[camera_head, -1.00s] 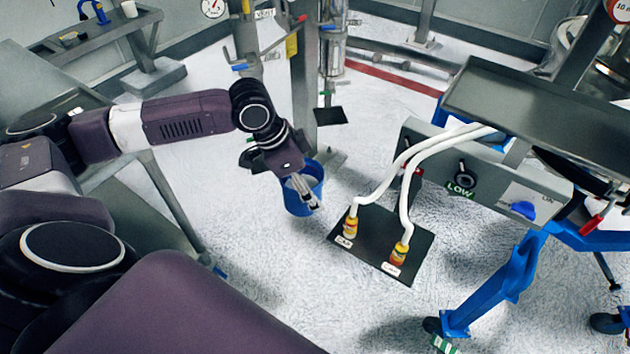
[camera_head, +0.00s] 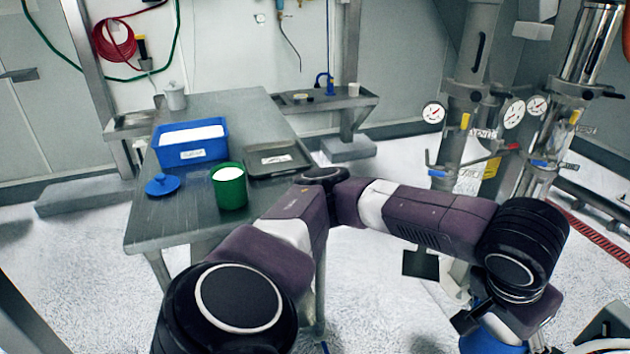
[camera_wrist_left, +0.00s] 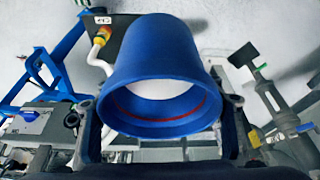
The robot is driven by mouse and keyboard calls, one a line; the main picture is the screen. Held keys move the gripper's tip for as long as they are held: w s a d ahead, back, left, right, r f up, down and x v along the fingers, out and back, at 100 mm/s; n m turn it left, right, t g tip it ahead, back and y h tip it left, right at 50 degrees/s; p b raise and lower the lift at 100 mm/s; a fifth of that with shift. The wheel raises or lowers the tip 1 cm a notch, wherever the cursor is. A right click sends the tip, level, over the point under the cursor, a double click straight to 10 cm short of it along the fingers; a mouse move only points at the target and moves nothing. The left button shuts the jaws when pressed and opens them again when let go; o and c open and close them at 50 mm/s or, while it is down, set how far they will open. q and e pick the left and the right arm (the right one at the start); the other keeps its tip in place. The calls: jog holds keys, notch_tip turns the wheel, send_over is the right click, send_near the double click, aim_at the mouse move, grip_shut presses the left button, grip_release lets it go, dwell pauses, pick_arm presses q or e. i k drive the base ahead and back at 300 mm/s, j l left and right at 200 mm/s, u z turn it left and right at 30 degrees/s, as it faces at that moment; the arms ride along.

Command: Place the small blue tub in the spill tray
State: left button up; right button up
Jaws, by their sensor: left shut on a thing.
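The small blue tub (camera_wrist_left: 155,50) fills the middle of the left wrist view, its mouth facing the camera, with white inside and a red line around the inner wall. My left gripper (camera_wrist_left: 163,106) is shut on it, one finger on each side. In the head view only part of the tub (camera_head: 487,341) shows at the bottom edge, below the left wrist, off the floor as far as I can tell. A shallow dark tray (camera_head: 290,170) with a white label, apparently the spill tray, lies on the steel table. My right gripper is out of view.
The steel table (camera_head: 155,222) also holds a blue bin (camera_head: 187,155) of white powder, a green tub (camera_head: 229,190) and a blue lid (camera_head: 162,185). Columns with gauges (camera_head: 478,80) stand at right. My left arm crosses in front of the table.

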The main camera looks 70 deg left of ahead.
aim_at(277, 160)
jog(key=j+u, duration=0.1)
jog(key=u, duration=0.3)
jog(key=j+u, duration=0.1)
jog(key=u, duration=0.3)
jog(key=i+u, duration=0.1)
jog(key=u, duration=0.25)
jog(key=i+j, duration=0.45)
jog(key=j, duration=0.15)
jog(key=i+j, duration=0.4)
jog(key=j, duration=0.2)
